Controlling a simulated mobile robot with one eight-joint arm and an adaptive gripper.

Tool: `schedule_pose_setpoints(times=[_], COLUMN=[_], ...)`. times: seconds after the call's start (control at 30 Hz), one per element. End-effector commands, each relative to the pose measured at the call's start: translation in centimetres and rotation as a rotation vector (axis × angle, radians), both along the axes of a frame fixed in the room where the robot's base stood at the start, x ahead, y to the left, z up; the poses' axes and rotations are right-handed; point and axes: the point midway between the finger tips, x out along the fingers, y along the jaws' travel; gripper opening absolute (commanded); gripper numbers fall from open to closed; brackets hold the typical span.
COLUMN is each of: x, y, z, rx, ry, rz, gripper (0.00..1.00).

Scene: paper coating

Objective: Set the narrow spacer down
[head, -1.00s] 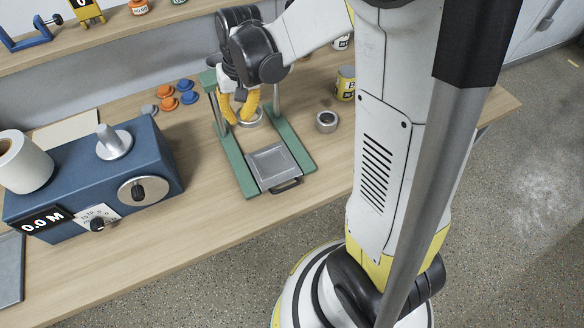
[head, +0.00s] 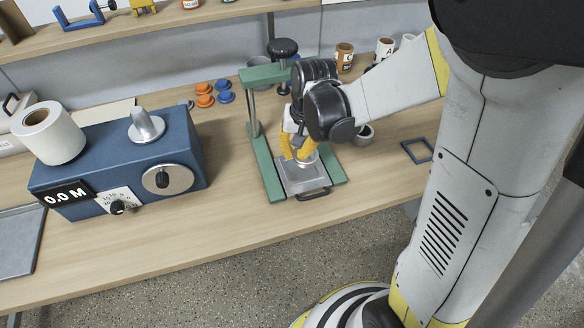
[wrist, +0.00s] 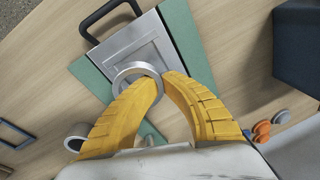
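A narrow silver ring, the spacer (wrist: 122,72), shows in the wrist view at the tips of my yellow fingers. My gripper (wrist: 160,80) is closed on the ring's wall, one fingertip inside it and one outside. In the head view my gripper (head: 298,158) and the ring (head: 311,158) are over the grey square tray (head: 312,184) at the front of the green press (head: 269,172). I cannot tell whether the ring touches the tray. The tray's recessed square shows beyond the ring in the wrist view. A second, thicker ring (head: 366,138) stands on the table right of the press.
The blue machine (head: 110,180) with dials stands left of the press. Orange and blue discs (head: 205,100) lie behind it to the left. A blue frame (head: 417,150) lies on the right. The table front (head: 190,235) is clear.

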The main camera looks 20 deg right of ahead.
Motion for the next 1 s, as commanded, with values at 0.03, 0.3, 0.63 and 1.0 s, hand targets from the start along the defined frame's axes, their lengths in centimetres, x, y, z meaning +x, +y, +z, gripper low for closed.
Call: schedule_pose_setpoints(times=[0.03,0.3,0.63,1.0], x=[0.3,0.6,0.5,0.5], y=[0.5,1.0,1.0,1.0], z=[-0.5,-2.7,-4.6,-4.9], rx=[0.0,0.0,0.0,0.0], ry=[0.0,0.0,0.0,0.0], rz=[0.002,-0.001,-0.001,-0.001], gripper=[0.0,0.0,0.0,0.27])
